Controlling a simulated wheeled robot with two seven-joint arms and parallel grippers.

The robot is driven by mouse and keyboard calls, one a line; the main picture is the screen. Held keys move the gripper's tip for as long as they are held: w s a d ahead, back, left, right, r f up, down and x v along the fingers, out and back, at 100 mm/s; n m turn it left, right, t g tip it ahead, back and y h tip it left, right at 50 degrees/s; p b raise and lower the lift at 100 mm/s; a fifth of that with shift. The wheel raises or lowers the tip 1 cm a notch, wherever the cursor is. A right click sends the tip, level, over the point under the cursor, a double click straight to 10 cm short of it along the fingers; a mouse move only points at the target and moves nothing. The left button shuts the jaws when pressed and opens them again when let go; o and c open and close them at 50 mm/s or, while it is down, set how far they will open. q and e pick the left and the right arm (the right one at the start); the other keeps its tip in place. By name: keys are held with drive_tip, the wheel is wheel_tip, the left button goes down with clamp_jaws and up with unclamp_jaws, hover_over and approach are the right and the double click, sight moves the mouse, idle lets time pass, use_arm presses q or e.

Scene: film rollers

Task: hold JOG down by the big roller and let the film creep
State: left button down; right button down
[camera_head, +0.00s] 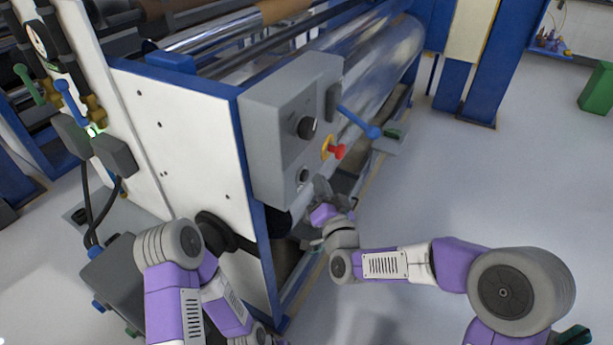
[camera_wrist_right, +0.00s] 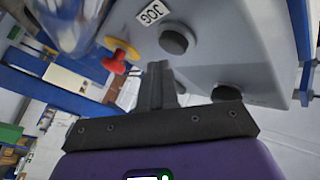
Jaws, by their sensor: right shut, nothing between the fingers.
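The grey control box (camera_head: 270,130) is on the end of the white machine panel. Its JOG label (camera_wrist_right: 152,13) shows upside down in the right wrist view, beside a round black button (camera_wrist_right: 173,40). I take this as the lower button (camera_head: 303,176) in the head view. My right gripper (camera_head: 322,188) is just below and right of that button. In the wrist view its shut, empty fingers (camera_wrist_right: 158,68) end short of the button's outline; contact is not visible. The big shiny roller (camera_head: 385,60) runs behind the box. My left arm shows at lower left; its fingers are out of view.
A red mushroom button with a yellow ring (camera_head: 333,150) is close to the right fingers. A black knob (camera_head: 306,127) and a blue-handled lever (camera_head: 360,122) are above. Open floor (camera_head: 490,170) lies to the right.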

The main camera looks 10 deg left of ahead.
drive_tip(key=shift+w+a+b, duration=0.15)
drive_tip(key=shift+a+b, duration=0.2)
drive_tip(key=shift+a, duration=0.05)
drive_tip(key=shift+w+a, duration=0.15)
drive_tip(key=shift+a, duration=0.25)
idle(0.6)
drive_tip(key=shift+b, duration=0.3)
idle(2.5)
drive_tip(key=shift+s+d+b, duration=0.35)
drive_tip(key=shift+d+b, duration=0.1)
drive_tip(key=shift+d, duration=0.35)
drive_tip(key=d, duration=0.1)
drive_tip(key=s+d+b, duration=0.1)
drive_tip(key=d, duration=0.1)
drive_tip(key=s+d+b, duration=0.1)
drive_tip(key=shift+d, duration=0.35)
